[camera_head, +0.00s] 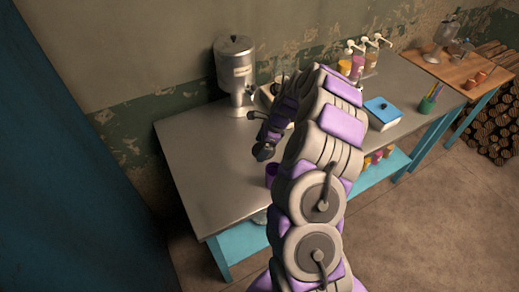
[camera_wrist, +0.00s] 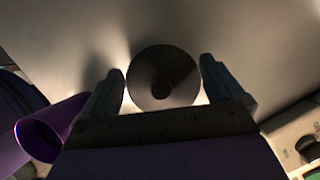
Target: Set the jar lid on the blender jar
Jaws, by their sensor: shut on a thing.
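My gripper (camera_wrist: 163,85) is shut on a dark round disc, which I take to be the jar lid (camera_wrist: 162,78). The disc sits between the two fingers in the wrist view. In the head view, my gripper (camera_head: 264,146) is over the front part of the metal table, and the small dark piece at its end looks like the lid (camera_head: 263,152). I cannot pick out the blender jar for certain. A clear vessel (camera_head: 446,34) on the far wooden-topped table may be it. My arm hides part of the metal table.
A metal urn (camera_head: 235,72) stands at the table's back. A purple cup (camera_head: 271,173) is near my gripper; a purple cup-like shape (camera_wrist: 52,128) shows in the wrist view. Pump bottles (camera_head: 358,58) and a blue-lidded box (camera_head: 382,112) stand right. The metal table's left part (camera_head: 195,150) is clear.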

